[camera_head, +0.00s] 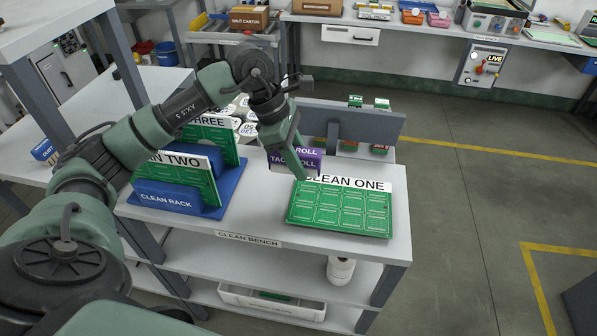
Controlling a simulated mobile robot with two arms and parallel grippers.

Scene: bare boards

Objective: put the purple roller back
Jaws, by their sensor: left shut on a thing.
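A purple block lettered TACK ROLL (313,158) is at the middle of the clean bench (225,215), just behind the board marked CLEAN ONE (340,208). My left gripper (296,160) reaches down in front of it, shut on the purple roller. The fingers cover part of the purple thing, so I cannot tell where roller and any holder part, or whether it touches the bench. My right gripper is not in view.
The blue clean rack (168,196) holds green boards CLEAN TWO and THREE to the left. A grey panel (365,128) stands behind, with small green items near it. A white bin (270,302) and a white roll (340,270) are on the shelves below.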

